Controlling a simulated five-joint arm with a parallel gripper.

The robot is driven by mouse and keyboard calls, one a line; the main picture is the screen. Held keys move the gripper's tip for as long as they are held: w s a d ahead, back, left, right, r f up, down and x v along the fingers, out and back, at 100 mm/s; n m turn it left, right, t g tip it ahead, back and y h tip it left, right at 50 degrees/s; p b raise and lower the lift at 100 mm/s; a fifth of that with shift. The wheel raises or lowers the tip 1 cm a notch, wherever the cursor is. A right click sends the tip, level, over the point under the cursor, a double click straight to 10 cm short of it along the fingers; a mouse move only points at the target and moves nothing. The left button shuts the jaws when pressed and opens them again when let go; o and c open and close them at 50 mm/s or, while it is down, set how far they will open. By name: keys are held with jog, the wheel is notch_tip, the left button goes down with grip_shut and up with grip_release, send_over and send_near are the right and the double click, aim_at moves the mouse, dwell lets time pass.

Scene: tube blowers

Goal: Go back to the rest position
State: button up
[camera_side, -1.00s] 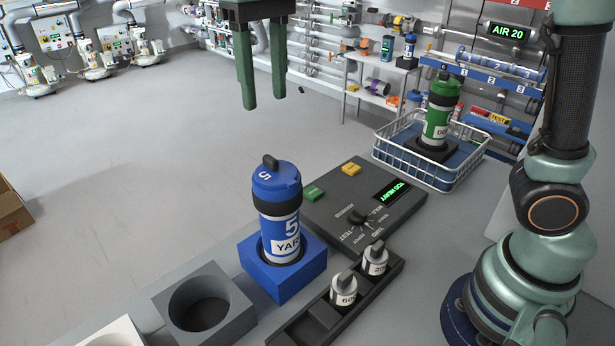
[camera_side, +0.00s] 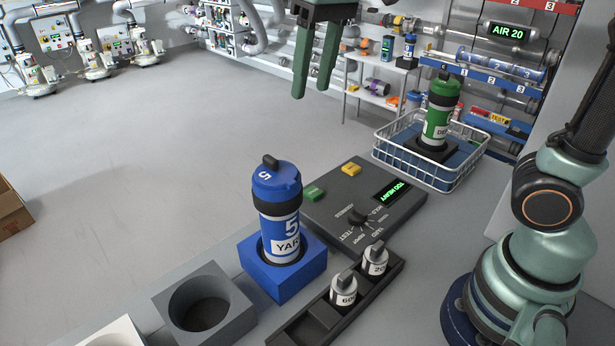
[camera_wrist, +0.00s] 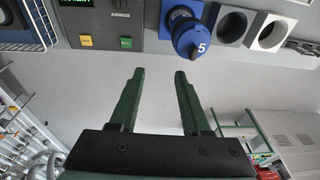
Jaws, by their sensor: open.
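My gripper (camera_side: 314,82) is open and empty, held high above the far edge of the bench in the side view. Its two green fingers point down there. In the wrist view my gripper (camera_wrist: 159,72) shows both fingers apart with nothing between them. The blue canister (camera_side: 277,210) marked 5 stands upright in a blue square holder (camera_side: 292,281), well below and apart from the gripper. It also shows at the top of the wrist view (camera_wrist: 186,32).
A dark control box (camera_side: 380,222) with yellow and green buttons reads TOO HEAVY. A rack (camera_side: 300,335) holds two weights. A wire basket (camera_side: 407,177) holds a green canister (camera_side: 438,112). An empty grey holder (camera_side: 235,320) sits front left. The air around the gripper looks clear.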

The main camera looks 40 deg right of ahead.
jog(key=s+d+f+t, duration=0.3)
jog(key=s+d+f, duration=0.3)
jog(key=d+f, duration=0.3)
jog(key=shift+d+t+h, duration=0.3)
jog(key=shift+d, duration=0.15)
jog(key=shift+c, duration=0.3)
